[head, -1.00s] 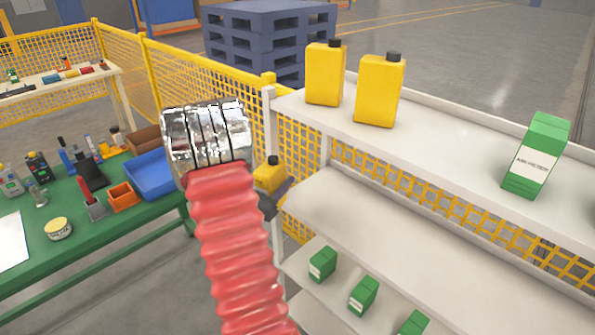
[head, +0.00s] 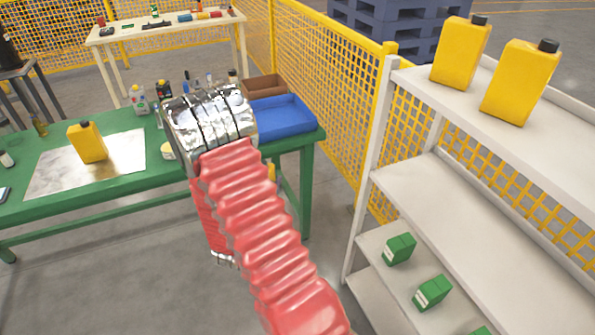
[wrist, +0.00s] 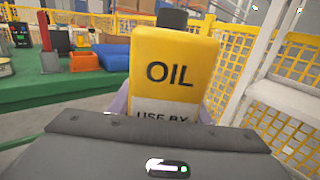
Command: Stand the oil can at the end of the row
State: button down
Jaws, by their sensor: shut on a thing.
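My gripper (wrist: 163,108) is shut on a yellow oil can (wrist: 172,72) with a black cap and the words OIL and USE BY. The can looks upright in the wrist view. In the head view my red-sleeved arm hides the gripper and nearly all of this can; only a yellow sliver (head: 271,172) shows. Two similar yellow cans, a left one (head: 460,52) and a right one (head: 520,82), stand in a row on the top board of the white shelf (head: 440,84). Another yellow can (head: 87,142) stands on a metal sheet on the green bench.
The green bench (head: 120,187) holds a blue tray (head: 282,117), a brown tray (head: 265,86) and several bottles. Yellow mesh fencing (head: 330,80) runs behind the shelf. Green boxes (head: 399,249) stand on a lower board. The middle board (head: 460,210) looks clear where visible.

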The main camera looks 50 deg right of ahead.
jog(key=w+a+f+n+t+y, duration=0.2)
jog(key=a+n+t+y, duration=0.1)
jog(key=a, duration=1.1)
jog(key=w+a+f+n+t+y, duration=0.2)
jog(key=a+f+n+t+y, duration=0.1)
jog(key=a, duration=1.2)
jog(key=shift+w+n+t+y, duration=0.3)
jog(key=shift+w+t+y, duration=0.15)
jog(key=shift+t, duration=0.25)
